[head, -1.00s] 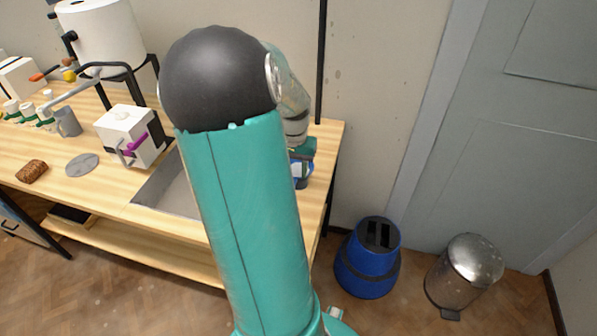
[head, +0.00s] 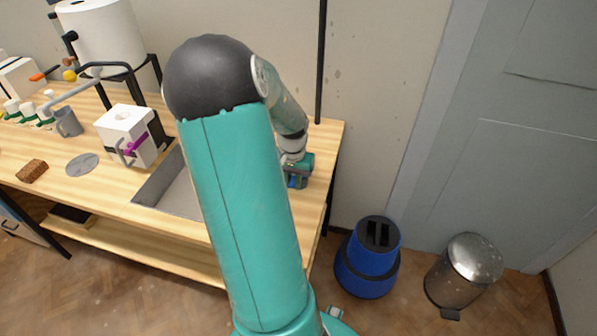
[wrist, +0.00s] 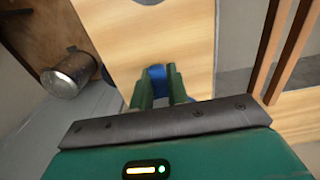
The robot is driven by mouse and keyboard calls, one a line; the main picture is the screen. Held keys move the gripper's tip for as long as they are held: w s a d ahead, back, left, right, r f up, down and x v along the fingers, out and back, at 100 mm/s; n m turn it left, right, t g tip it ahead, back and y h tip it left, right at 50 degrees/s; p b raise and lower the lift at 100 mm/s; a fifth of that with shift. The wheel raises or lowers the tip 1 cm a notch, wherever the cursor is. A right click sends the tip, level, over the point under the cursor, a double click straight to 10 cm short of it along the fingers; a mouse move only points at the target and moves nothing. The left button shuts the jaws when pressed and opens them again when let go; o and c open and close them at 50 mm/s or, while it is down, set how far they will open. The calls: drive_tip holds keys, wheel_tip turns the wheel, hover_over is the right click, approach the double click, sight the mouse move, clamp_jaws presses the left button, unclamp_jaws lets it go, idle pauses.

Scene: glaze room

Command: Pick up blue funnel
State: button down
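The blue funnel (head: 297,182) is at the right end of the wooden workbench in the head view, mostly hidden by my gripper (head: 299,175). In the wrist view, blue of the funnel (wrist: 156,72) shows between the two green fingers of my gripper (wrist: 159,80). A little more blue shows lower down, near the finger bases. The fingers stand apart, one on each side of the funnel. I cannot tell whether they press on it.
A sunken grey basin (head: 168,190) lies left of my arm. A white box-shaped device (head: 127,135), a grey mug (head: 68,122) and a brown sponge (head: 32,171) stand farther left.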

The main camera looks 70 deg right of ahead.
wheel_tip(320, 180, up, 10)
drive_tip(key=shift+r, duration=0.1)
idle(0.6)
